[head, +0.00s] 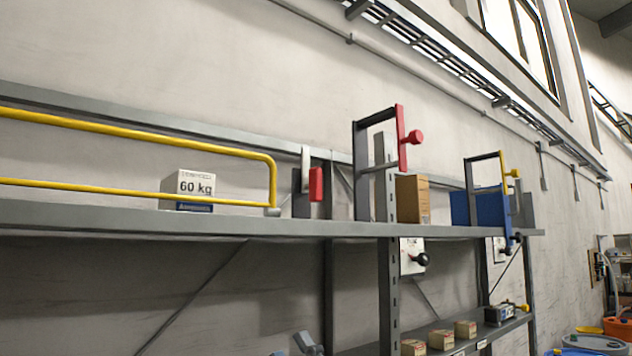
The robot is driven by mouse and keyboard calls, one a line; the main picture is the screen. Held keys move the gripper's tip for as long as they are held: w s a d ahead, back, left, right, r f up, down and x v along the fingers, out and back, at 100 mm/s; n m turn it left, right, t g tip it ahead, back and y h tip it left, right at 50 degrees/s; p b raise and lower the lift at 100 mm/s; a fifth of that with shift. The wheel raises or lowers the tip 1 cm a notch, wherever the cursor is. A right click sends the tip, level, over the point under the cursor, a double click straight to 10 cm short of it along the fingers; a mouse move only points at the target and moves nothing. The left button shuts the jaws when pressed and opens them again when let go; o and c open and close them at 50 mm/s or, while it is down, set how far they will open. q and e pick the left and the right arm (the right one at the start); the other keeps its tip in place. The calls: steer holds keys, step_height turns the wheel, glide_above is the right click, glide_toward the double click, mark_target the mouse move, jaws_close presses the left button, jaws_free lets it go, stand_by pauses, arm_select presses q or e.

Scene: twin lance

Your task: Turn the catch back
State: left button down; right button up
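On the shelf's long upper beam stands a yellow tubular guard rail (130,130). Just right of its end is a small catch with a red grip (316,184) and a pale upright plate above it. Further right, a grey frame carries an upright red bar with a round red knob (416,137). Beyond it, a similar frame has a yellow bar and knob (513,173). Which one is the catch of the task, I cannot tell for sure. A grey jointed shape (305,344) at the bottom edge looks like a gripper tip, cut off by the frame; nothing touches the catch.
A white box marked 60 kg (193,186) stands behind the rail. A brown carton (412,198) and a blue bin (470,206) stand on the grey shelf (300,229). Below, small cartons (440,339) sit on a lower shelf. Drums (594,343) stand at lower right.

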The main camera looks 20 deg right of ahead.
mark_target(320, 180)
steer(key=s+a+r+n+g+y, duration=0.35)
steer(key=a+r+n+g, duration=0.35)
steer(key=n, duration=0.5)
steer(key=s+a+r+n+g+y, duration=0.2)
steer(key=s+r+n+g, duration=0.3)
steer(key=n+g, duration=0.6)
steer(key=d+r+m+t+h, duration=0.5)
steer(key=d+r+t+h, duration=0.8)
steer(key=d, duration=0.4)
steer(key=shift+g+h, duration=0.6)
steer(key=shift+h, duration=0.05)
steer(key=p+x, duration=0.2)
steer(key=x, duration=0.1)
steer(key=p+x, duration=0.2)
steer(key=x, duration=0.2)
steer(key=p+x, duration=0.2)
steer(key=x, duration=0.2)
steer(key=shift+w+r, duration=0.25)
steer(key=shift+r, duration=0.15)
steer(key=shift+w+a+f+p, duration=0.15)
steer(key=shift+w+a+p, duration=0.15)
steer(key=shift+w, duration=0.35)
steer(key=shift+d, duration=0.1)
jaws_close()
